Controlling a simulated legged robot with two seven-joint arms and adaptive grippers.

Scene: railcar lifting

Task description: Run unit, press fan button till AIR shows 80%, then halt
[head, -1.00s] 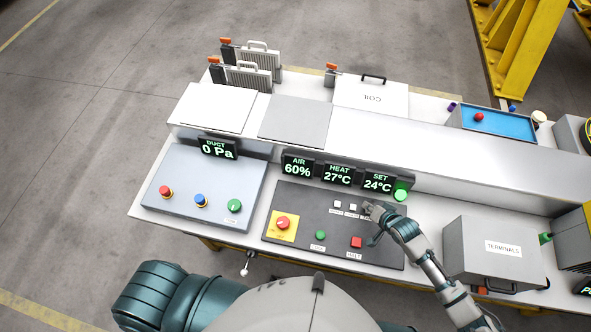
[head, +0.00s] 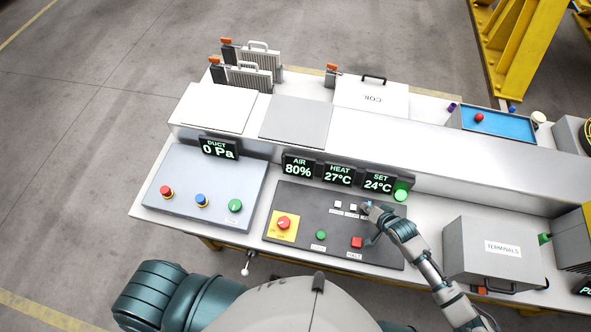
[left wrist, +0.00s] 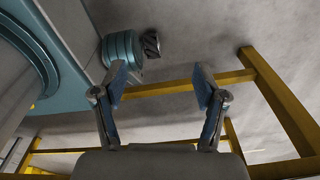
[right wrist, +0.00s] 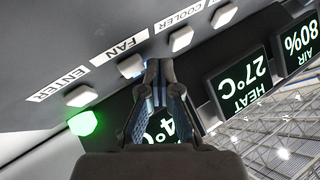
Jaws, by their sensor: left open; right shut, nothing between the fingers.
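The AIR display (head: 299,168) reads 80%; it also shows in the right wrist view (right wrist: 301,40). My right gripper (head: 370,210) is shut and empty over the dark control panel (head: 300,205). In the right wrist view its fingertips (right wrist: 156,66) are right beside the FAN button (right wrist: 130,67), which looks bluish and is partly covered; I cannot tell whether they touch. The red HALT button (head: 356,242) and a green button (head: 321,235) are at the panel's front. My left gripper (left wrist: 160,78) is open and empty, away from the panel.
HEAT (head: 339,174) reads 27°C and SET (head: 377,183) 24°C. A green lamp (head: 401,190) glows beside them. A yellow-backed red button (head: 283,222) is at panel left. The DUCT display (head: 219,147) reads 0 Pa. A grey TERMINALS box (head: 490,252) stands right of my right arm.

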